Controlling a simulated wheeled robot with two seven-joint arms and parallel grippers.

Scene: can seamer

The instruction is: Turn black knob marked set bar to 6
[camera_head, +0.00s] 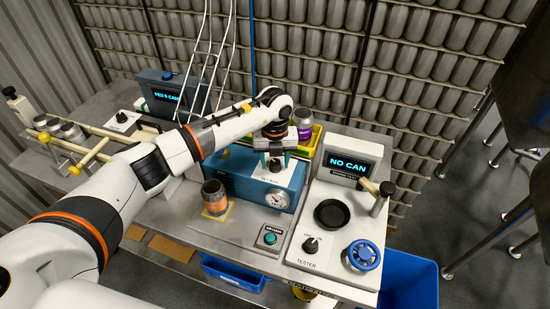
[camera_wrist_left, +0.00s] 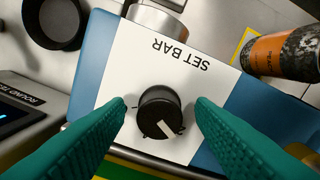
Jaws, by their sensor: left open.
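The black knob (camera_wrist_left: 160,112) has a pale pointer line and sits on a white panel (camera_wrist_left: 130,70) printed SET BAR, which appears upside down in the left wrist view. The panel is on top of a blue box (camera_head: 240,185) with a round gauge (camera_head: 278,200) on its front. My left gripper (camera_head: 273,161) is over that panel. Its green fingers (camera_wrist_left: 160,118) are open on either side of the knob, with a visible gap on both sides. The knob is small and partly covered in the head view. My right gripper is not in view.
A green button box (camera_head: 270,238) is in front. The tester (camera_head: 310,262), with a NO CAN screen (camera_head: 348,164) and blue handwheel (camera_head: 363,255), stands to the right. A yellow bin (camera_head: 314,141) is behind.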

